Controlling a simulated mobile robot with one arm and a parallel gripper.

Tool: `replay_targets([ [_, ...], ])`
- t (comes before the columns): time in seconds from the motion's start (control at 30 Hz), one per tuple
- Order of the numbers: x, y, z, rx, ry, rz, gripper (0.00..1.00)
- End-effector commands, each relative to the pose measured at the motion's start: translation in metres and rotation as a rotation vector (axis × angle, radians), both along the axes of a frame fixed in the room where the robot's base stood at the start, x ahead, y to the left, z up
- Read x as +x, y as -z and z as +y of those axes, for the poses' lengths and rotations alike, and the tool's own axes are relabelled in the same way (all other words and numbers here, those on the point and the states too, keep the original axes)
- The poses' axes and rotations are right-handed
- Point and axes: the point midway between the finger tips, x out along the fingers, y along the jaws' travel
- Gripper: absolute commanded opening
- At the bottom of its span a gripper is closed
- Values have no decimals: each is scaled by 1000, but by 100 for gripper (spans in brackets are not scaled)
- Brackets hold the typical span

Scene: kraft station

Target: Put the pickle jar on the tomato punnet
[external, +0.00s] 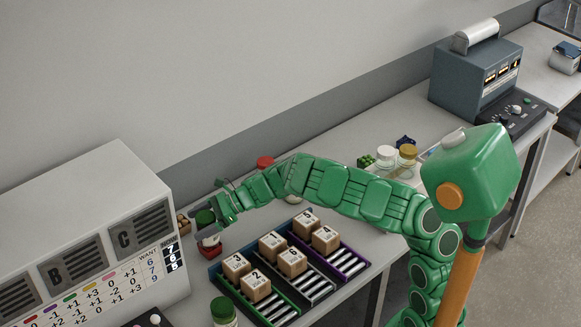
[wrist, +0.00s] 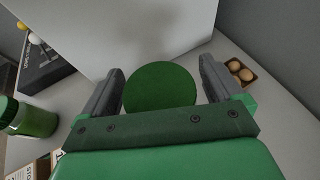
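A jar with a round green lid (wrist: 160,88) sits between the two fingers of my gripper (wrist: 161,85) in the wrist view. The lid nearly fills the gap, and I cannot tell whether the fingers press on the jar. In the external view the dark green lid (external: 205,217) is at the end of my arm, by my gripper (external: 215,212).
Another green-lidded jar (external: 224,309) stands nearer the front; a green jar shows in the wrist view (wrist: 30,118). A brown egg carton (wrist: 240,72) is close by on the right. The white cabinet (external: 110,235) and racks of numbered boxes (external: 290,262) flank the gripper.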

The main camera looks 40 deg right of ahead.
Motion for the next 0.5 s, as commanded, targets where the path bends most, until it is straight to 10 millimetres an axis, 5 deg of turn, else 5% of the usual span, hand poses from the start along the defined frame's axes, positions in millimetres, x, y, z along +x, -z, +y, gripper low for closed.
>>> replay_targets([
  [0.27,0,-3,0,1,1,-1,94],
  [0.5,-8,-12,-19,-1,0,-2,94],
])
